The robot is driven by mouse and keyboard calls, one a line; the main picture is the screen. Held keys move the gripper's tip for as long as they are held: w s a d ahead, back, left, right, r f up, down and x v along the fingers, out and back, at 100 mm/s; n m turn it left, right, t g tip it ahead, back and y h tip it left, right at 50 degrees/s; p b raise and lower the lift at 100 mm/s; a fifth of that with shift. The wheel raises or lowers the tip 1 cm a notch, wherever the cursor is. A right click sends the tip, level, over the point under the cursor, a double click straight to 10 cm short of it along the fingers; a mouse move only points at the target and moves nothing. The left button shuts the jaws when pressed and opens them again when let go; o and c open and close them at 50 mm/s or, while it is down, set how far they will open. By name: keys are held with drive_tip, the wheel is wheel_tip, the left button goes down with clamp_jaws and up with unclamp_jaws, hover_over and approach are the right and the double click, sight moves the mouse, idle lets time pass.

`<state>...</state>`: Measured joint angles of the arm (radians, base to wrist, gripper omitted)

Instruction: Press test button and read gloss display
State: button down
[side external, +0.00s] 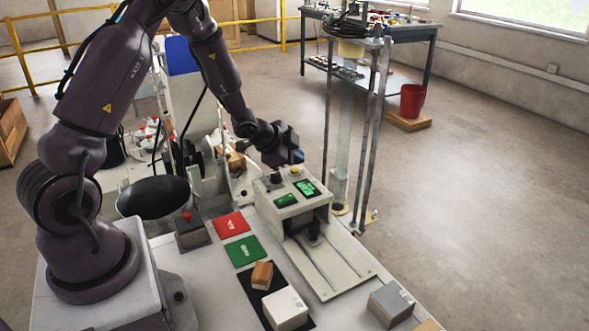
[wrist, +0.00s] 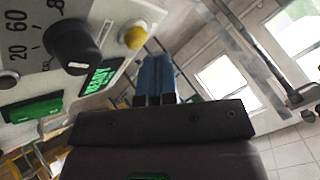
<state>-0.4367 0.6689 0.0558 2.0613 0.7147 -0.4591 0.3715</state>
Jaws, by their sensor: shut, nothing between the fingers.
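The gloss tester (side external: 292,200) is a cream box on the bench with a sloped top panel. The panel carries a yellow button (side external: 295,170), a black knob (side external: 275,178) and two green displays. In the wrist view the yellow button (wrist: 132,38) is at top centre, right of the large black knob (wrist: 75,46). The upper display (wrist: 100,77) reads "READY" in green; the other green display (wrist: 34,109) is too oblique to read. My gripper (side external: 296,156) is shut and empty, just above the panel's far side. Its fingertips (wrist: 154,99) show apart from the button.
A red card (side external: 230,226) and a green card (side external: 243,251) lie left of the tester. A black mat (side external: 251,289) holds a brown block and a white block. A grey block (side external: 391,303) lies at the front right. A tall metal frame (side external: 378,130) stands behind the tester.

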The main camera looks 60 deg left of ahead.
sight(295, 171)
drive_tip(key=shift+f, duration=0.25)
drive_tip(key=shift+f, duration=0.5)
idle(0.6)
drive_tip(key=shift+r, duration=0.9)
drive_tip(key=shift+r, duration=0.1)
drive_tip(key=shift+r, duration=2.45)
